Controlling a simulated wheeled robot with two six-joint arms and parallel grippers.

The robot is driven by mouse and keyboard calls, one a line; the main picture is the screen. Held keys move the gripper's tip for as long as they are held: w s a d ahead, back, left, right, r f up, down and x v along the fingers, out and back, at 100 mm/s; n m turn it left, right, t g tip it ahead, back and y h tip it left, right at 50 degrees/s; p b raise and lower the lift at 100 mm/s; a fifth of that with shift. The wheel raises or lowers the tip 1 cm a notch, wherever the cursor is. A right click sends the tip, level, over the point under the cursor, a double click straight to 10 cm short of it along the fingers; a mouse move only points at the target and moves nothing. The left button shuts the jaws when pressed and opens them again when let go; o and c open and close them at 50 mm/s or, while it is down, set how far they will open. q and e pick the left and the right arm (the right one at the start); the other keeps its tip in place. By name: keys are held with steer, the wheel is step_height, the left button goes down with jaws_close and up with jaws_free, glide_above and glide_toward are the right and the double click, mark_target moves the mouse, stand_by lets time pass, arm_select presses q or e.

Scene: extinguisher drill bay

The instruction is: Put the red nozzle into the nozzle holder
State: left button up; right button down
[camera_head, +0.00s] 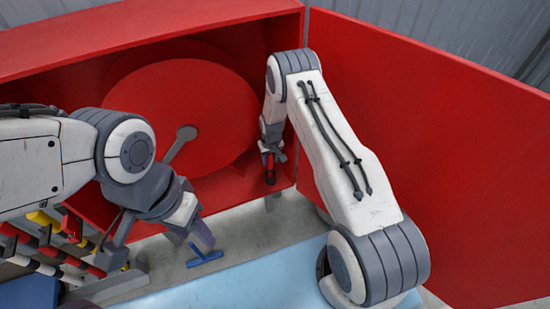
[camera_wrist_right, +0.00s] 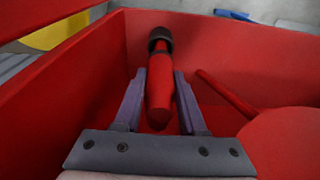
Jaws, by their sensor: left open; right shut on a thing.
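The red nozzle (camera_wrist_right: 160,92) is between the two fingers of my right gripper (camera_wrist_right: 160,90) in the right wrist view. Its far end meets a dark collar (camera_wrist_right: 160,40); I cannot tell whether that is part of the nozzle or the nozzle holder. In the head view my right gripper (camera_head: 272,150) is shut on the nozzle (camera_head: 270,162), which points down inside the red cabinet near its right side. My left gripper (camera_head: 160,245) is open and empty, in front of the cabinet at the lower left. No separate nozzle holder can be made out.
The red cabinet (camera_head: 160,22) holds a large red reel disc (camera_head: 175,100). Its open door (camera_head: 440,120) stands on the right. A light blue surface (camera_head: 240,285) lies in front.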

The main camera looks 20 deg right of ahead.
steer(key=shift+f+b, duration=1.15)
steer(key=shift+f, duration=0.25)
steer(key=shift+c, duration=2)
jaws_free()
steer(key=shift+r, duration=0.1)
step_height(320, 180, up, 10)
steer(key=s+b, duration=0.1)
steer(key=b, duration=0.1)
steer(key=shift+s+d+r, duration=0.15)
steer(key=shift+s+r, duration=0.05)
steer(key=shift+s, duration=0.15)
steer(key=s+a+r+n, duration=0.4)
steer(key=s+a+r, duration=1)
steer(key=a+r, duration=0.25)
steer(key=s+r+n+g, duration=0.1)
steer(key=s+r, duration=0.2)
steer(key=s, duration=0.7)
steer(key=s+a+r+n, duration=0.1)
steer(key=s+r+n, duration=0.1)
steer(key=s, duration=0.9)
steer(key=shift+a+r+g+y, duration=0.15)
steer(key=shift+r+g+y, duration=0.25)
steer(key=shift+r, duration=0.5)
